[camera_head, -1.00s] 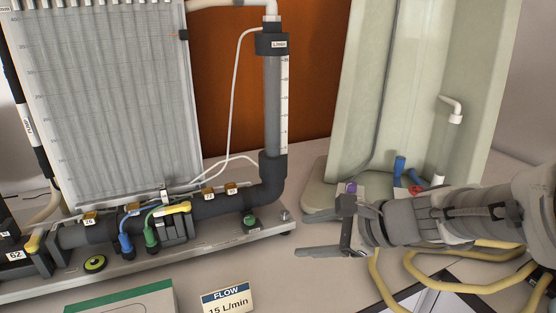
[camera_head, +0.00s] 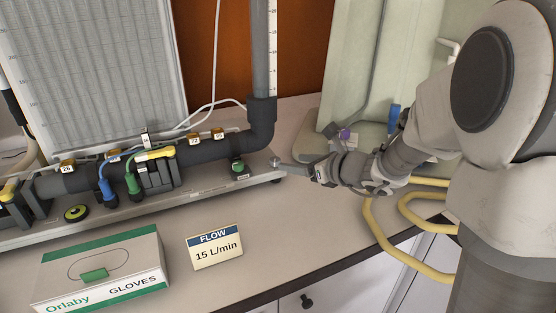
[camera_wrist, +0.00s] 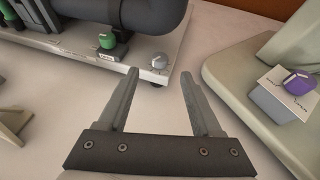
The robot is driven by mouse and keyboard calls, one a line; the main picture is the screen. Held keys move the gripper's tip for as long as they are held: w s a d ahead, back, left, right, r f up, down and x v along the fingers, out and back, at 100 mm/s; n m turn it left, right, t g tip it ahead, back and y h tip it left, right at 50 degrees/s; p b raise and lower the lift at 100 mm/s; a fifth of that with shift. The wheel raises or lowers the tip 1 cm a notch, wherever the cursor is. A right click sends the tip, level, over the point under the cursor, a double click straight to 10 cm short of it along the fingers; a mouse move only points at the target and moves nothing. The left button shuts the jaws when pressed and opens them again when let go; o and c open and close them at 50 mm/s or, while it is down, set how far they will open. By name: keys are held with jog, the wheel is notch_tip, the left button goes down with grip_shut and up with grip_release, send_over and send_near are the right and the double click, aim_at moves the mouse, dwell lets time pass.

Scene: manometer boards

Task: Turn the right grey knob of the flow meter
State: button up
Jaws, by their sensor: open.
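The flow meter is a grey vertical tube (camera_head: 260,60) with a scale, joined by an elbow to a dark horizontal pipe on a metal base (camera_head: 205,190). Its small round grey knob (camera_wrist: 159,61) sits on the right end of that base. In the head view the knob (camera_head: 276,162) is close to a fingertip; contact cannot be told there. My gripper (camera_head: 302,164) is open and empty. In the wrist view the two fingers (camera_wrist: 159,74) are spread apart, with the knob just beyond their tips, between them and apart from both.
A green knob (camera_head: 238,166) stands left of the grey knob. A pale green stand with a purple knob (camera_wrist: 299,83) is to the right. A glove box (camera_head: 100,270) and a flow sign (camera_head: 215,246) are at the front. Yellow hose (camera_head: 385,240) lies below my arm.

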aim_at(277, 160)
jog(key=b+x, duration=0.1)
jog(key=x, duration=0.6)
jog(key=shift+w+a+f, duration=0.1)
jog(key=shift+w+a, duration=0.15)
jog(key=shift+w, duration=0.05)
grip_shut()
